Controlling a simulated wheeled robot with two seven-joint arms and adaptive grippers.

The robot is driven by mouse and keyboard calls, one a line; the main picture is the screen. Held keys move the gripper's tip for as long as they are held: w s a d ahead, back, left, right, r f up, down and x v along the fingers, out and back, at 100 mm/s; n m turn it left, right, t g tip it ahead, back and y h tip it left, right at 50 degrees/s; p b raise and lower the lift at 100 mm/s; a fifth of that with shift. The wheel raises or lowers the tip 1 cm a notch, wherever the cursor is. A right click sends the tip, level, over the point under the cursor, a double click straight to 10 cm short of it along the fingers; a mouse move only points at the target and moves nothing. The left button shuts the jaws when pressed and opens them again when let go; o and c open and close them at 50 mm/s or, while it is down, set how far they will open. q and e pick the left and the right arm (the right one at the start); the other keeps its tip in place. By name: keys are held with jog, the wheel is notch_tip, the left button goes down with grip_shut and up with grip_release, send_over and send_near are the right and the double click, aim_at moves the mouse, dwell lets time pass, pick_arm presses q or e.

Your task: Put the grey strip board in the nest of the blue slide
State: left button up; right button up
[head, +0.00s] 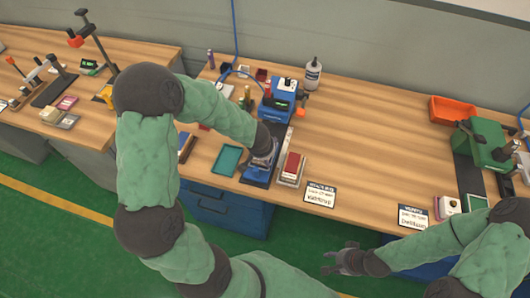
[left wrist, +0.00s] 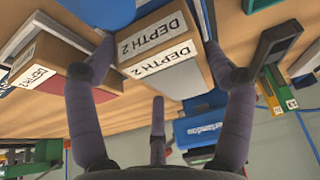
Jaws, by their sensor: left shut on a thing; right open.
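My left gripper (head: 266,150) points down over the blue slide (head: 258,168), which stands on a dark base near the table's front edge. In the left wrist view, my left gripper (left wrist: 158,55) has its fingers on either side of a brownish-grey block with "DEPTH 2" labels, which I take for the grey strip board (left wrist: 160,48). It is shut on this block. The gripper hides the block in the head view, and I cannot tell whether it touches the nest. My right gripper (head: 345,260) is open and empty, in front of the table.
A red-topped block (head: 291,167) stands close to the right of the slide. A teal tray (head: 227,160) lies to its left, and a blue machine (head: 279,103) stands behind. A white sign (head: 320,194) lies at the front edge. The table's middle is clear.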

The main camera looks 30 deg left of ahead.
pick_arm(q)
jog(key=shift+s+f, duration=0.2)
jog(key=shift+f, duration=0.05)
jog(key=o, duration=1.1)
jog(key=shift+d, duration=0.1)
jog(key=shift+f, duration=0.1)
jog(key=shift+w, duration=0.1)
jog(key=shift+r, duration=0.7)
jog(key=a+p+v, duration=0.1)
jog(key=p+v, duration=0.8)
jog(key=v, duration=0.3)
jog(key=shift+d, duration=0.45)
